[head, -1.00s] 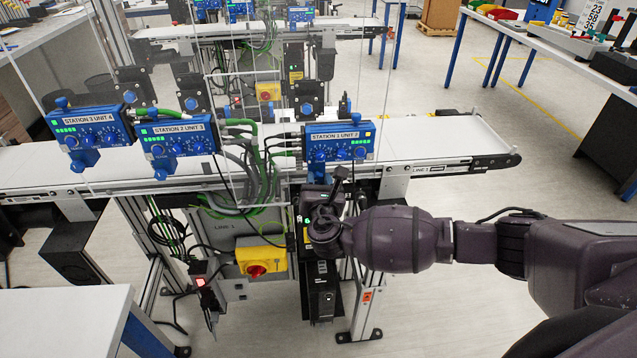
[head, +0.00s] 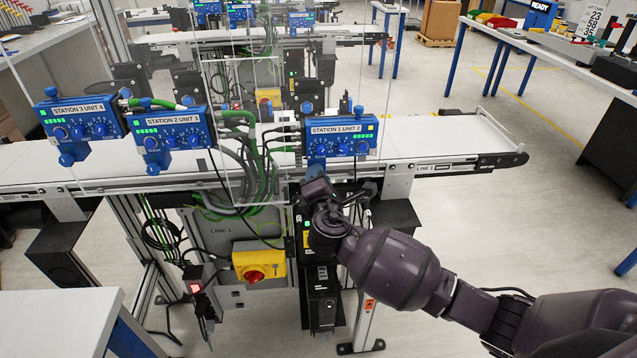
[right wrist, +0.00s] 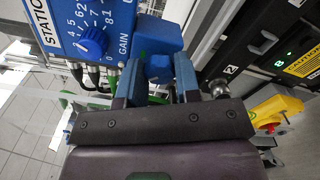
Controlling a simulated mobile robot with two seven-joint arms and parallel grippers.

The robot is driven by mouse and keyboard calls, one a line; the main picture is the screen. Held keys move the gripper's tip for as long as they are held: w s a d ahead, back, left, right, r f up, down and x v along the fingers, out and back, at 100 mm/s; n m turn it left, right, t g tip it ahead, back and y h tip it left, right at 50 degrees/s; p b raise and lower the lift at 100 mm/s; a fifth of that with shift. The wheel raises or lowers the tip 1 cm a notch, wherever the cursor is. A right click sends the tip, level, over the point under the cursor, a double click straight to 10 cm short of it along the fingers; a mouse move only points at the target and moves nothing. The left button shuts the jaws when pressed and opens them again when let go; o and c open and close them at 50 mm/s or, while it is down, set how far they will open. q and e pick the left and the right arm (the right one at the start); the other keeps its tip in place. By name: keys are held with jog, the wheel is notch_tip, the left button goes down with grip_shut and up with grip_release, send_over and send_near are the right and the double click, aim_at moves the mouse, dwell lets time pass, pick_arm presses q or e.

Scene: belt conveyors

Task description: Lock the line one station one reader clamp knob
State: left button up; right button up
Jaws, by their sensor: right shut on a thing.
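The station 1 reader (head: 340,138) is a blue box with dials, mounted on the near side of the line 1 conveyor. It also shows at the upper left of the right wrist view (right wrist: 118,14). A blue clamp knob (right wrist: 159,68) sits under the reader, between the two blue fingers of my right gripper (right wrist: 160,76). In the head view my right gripper (head: 316,184) is just below the reader and my wrist hides most of the knob. The gripper is shut on the knob; its exact turn angle cannot be told. My left gripper is not in view.
The station 2 (head: 172,130) and station 3 (head: 82,120) readers stand to the left on the conveyor (head: 430,142). A yellow box with a red switch (head: 258,262), cables and frame legs are below. Open floor lies to the right.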

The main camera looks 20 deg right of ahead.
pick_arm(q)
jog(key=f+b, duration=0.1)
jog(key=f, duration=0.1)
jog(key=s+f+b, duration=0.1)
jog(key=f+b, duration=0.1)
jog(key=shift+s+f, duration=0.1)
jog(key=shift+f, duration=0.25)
pick_arm(e)
jog(key=m, duration=0.8)
jog(key=shift+r, duration=0.1)
jog(key=shift+m, duration=0.3)
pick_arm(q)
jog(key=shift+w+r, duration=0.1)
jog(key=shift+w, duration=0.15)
pick_arm(e)
jog(key=o, duration=0.9)
